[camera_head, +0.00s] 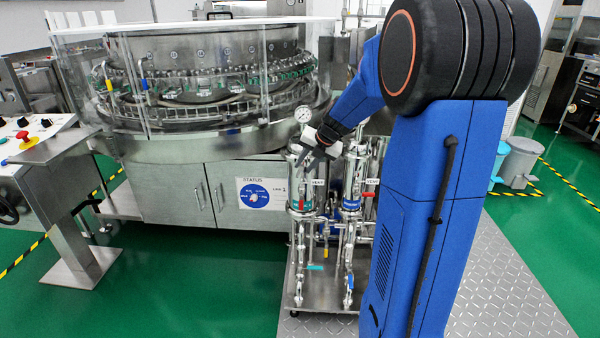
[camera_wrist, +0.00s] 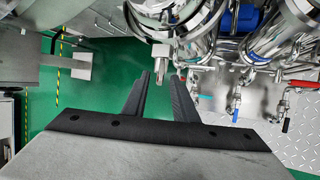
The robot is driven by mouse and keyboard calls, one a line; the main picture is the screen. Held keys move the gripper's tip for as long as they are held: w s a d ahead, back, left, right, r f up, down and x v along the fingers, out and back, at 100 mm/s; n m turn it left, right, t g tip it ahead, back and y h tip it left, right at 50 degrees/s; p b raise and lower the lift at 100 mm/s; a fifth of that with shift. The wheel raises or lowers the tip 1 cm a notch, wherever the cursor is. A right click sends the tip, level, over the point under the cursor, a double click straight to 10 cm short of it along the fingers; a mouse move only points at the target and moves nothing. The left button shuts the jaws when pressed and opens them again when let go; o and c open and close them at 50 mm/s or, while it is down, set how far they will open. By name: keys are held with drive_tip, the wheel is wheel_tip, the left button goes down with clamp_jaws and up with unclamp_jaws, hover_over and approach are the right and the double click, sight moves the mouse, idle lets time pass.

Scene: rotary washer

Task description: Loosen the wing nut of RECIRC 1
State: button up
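Two steel filter housings stand on a skid in the head view, the left one (camera_head: 301,198) and the right one (camera_head: 352,183). No RECIRC 1 label is readable. My gripper (camera_head: 308,150) is at the top of the left housing and hides part of it. A small pale metal piece (camera_wrist: 161,51), possibly the wing nut, sticks out from a round steel housing (camera_wrist: 196,32) just beyond the fingertips. I cannot tell whether they touch.
A pressure gauge (camera_head: 303,114) stands above the left housing. Red valve handles (camera_head: 369,195) and pipes are close by. The rotary washer (camera_head: 205,80) is behind, with a control console (camera_head: 40,145) at the left. Green floor (camera_head: 190,280) is clear in front.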

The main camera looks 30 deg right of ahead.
drive_tip(key=v, duration=0.9)
drive_tip(key=shift+s+r, duration=0.2)
drive_tip(key=shift+r, duration=0.1)
